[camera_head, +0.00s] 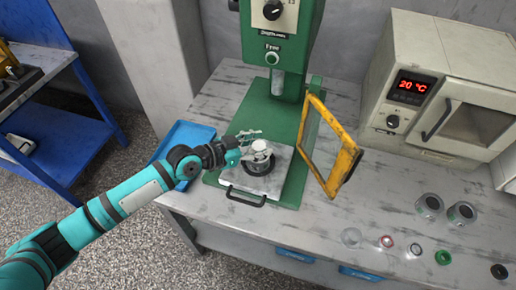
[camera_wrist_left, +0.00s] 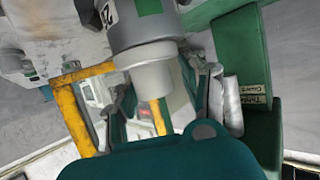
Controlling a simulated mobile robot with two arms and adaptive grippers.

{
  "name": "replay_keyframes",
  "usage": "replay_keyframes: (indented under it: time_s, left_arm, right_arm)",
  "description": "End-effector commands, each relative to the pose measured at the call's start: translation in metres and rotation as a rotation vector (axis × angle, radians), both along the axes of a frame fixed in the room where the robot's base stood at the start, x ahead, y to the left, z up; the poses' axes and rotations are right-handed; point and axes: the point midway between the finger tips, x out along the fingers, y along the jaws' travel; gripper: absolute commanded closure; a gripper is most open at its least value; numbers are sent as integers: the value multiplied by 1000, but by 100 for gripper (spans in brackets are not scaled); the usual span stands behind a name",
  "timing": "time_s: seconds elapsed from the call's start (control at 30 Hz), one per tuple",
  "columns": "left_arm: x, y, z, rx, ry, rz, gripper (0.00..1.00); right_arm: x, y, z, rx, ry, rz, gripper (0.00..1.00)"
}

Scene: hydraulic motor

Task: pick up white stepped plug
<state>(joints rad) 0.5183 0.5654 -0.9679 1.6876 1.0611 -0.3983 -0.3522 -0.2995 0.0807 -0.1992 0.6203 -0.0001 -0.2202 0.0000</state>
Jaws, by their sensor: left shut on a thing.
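The white stepped plug (camera_head: 260,146) sits on top of the dark and grey motor housing (camera_head: 259,168) on the press plate. In the left wrist view the plug (camera_wrist_left: 152,76) shows as a pale stepped cylinder, with the grey housing (camera_wrist_left: 140,25) beyond it. My left gripper (camera_head: 255,148) reaches in from the left at the plug's height. Its fingers (camera_wrist_left: 160,100) stand on either side of the plug and are shut on it. The plug still appears to be against the housing; I cannot tell if there is a gap. My right gripper is not in view.
The green press (camera_head: 272,85) rises behind the plate (camera_head: 285,158). A yellow guard frame (camera_head: 345,165) stands close on the right. A blue tray (camera_head: 185,138) lies left. An oven (camera_head: 440,90) and several small parts (camera_head: 430,205) are on the right of the bench.

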Motion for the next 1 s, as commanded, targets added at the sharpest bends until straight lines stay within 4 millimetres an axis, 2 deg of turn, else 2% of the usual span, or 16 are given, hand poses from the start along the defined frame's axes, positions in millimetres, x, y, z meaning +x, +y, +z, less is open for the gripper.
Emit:
replay_keyframes:
  time_s: [0.07, 0.43, 0.57, 0.7, 1.0]
  left_arm:
    - [0, 0, 0, 1, 1, 0, 90]
    - [0, 0, 5, -1, 0, -1, 90]
    - [0, 0, 17, -2, -2, 0, 90]
    - [0, 0, 37, -3, -5, -1, 90]
    - [-70, -22, 40, -5, 3, -4, 90]
  right_arm:
    - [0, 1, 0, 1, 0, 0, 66]
    - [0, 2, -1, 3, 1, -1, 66]
    - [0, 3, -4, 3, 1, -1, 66]
    - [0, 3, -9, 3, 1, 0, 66]
    - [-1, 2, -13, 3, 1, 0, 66]
